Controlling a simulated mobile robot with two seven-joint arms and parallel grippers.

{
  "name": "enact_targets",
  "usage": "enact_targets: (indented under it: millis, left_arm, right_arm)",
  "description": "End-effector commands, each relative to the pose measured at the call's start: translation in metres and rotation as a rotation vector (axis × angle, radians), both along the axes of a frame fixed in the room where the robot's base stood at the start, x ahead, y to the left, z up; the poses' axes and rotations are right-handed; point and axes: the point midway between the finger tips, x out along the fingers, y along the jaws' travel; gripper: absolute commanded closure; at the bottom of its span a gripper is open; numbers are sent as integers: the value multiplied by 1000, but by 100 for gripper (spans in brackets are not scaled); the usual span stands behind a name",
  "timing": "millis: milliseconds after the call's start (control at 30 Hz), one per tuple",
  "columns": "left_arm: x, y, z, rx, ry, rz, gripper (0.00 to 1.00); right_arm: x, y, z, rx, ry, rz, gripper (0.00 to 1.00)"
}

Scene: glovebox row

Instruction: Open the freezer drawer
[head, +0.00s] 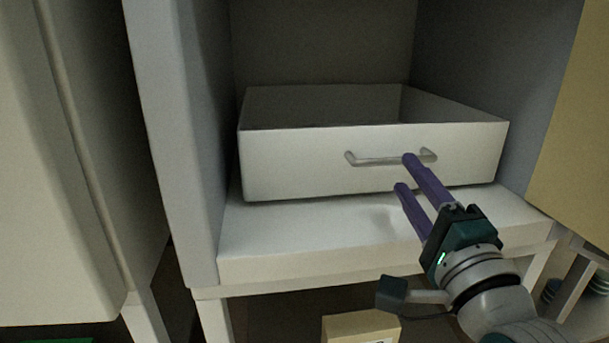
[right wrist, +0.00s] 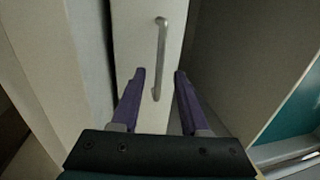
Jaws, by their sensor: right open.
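The freezer drawer (head: 300,165) is a white open-topped box inside a pale cabinet. A grey bar handle (head: 375,160) runs across its front. My right gripper (head: 404,172) is in front of the drawer with its purple fingers open. In the head view one fingertip overlaps the right part of the handle and the other lies below it. In the right wrist view the handle (right wrist: 161,60) runs upright, its near end between the open fingers (right wrist: 158,80). I cannot tell whether a finger touches it. My left gripper is not in view.
The cabinet's left wall (head: 180,130) and a tan panel (head: 580,140) on the right flank the drawer. A white ledge (head: 300,240) lies below it. A cardboard box (head: 360,327) stands lower, in front. Another pale cabinet (head: 50,180) is at the far left.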

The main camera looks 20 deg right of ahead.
Motion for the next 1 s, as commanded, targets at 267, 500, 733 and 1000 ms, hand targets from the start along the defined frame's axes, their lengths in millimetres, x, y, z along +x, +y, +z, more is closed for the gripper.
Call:
enact_targets:
  millis: [267, 500, 733, 1000]
  left_arm:
    - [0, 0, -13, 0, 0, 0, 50]
    - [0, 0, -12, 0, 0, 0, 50]
    - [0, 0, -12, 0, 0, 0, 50]
    - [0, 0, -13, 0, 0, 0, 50]
  right_arm:
    - [28, -7, 5, 0, 0, 0, 55]
    - [29, -7, 6, 0, 2, 0, 55]
    - [29, -7, 6, 0, 2, 0, 78]
    - [29, -7, 6, 0, 2, 0, 100]
